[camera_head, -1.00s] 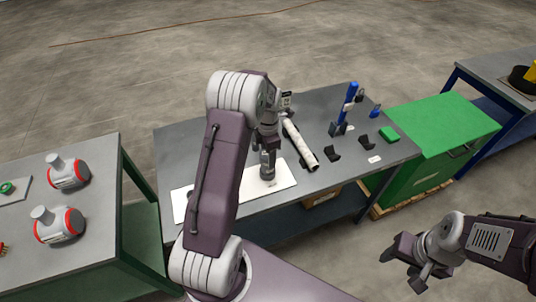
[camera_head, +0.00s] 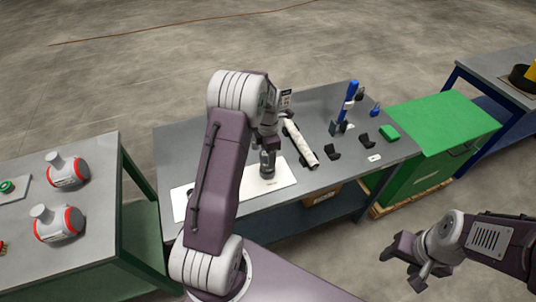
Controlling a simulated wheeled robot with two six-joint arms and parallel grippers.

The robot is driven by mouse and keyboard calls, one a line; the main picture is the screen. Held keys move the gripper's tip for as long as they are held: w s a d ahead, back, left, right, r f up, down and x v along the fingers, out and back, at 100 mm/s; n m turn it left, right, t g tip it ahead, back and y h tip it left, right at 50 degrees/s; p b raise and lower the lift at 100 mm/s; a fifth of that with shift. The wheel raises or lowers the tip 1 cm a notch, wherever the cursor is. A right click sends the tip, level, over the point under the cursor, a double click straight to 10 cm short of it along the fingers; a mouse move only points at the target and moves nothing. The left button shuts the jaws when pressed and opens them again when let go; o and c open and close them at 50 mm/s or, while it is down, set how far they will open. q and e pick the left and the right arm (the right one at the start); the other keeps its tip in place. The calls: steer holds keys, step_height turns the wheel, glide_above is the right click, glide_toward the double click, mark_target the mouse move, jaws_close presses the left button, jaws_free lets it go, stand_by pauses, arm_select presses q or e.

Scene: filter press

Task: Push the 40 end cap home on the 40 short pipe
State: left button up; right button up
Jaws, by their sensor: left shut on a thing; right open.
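My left gripper (camera_head: 267,165) points down over the white board (camera_head: 284,178) on the middle table. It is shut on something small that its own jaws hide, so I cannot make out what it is. A pale, roll-like piece with dark ends (camera_head: 301,143) lies slanting on the table just right of the gripper, apart from it. I cannot pick out the 40 short pipe or the 40 end cap for certain. My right gripper (camera_head: 408,262) is open and empty, out over the floor at the lower right.
A blue upright tool in a holder (camera_head: 348,105), black cradles (camera_head: 334,154) and a green block (camera_head: 389,132) stand on the table's right part. A green cabinet (camera_head: 440,120) adjoins it. Two white, red-ringed fittings (camera_head: 60,223) are on the left table.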

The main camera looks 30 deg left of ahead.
arm_select(q)
steer(key=shift+f, duration=0.15)
steer(key=o, duration=1.2)
step_height(320, 180, up, 11)
steer(key=p, duration=0.9)
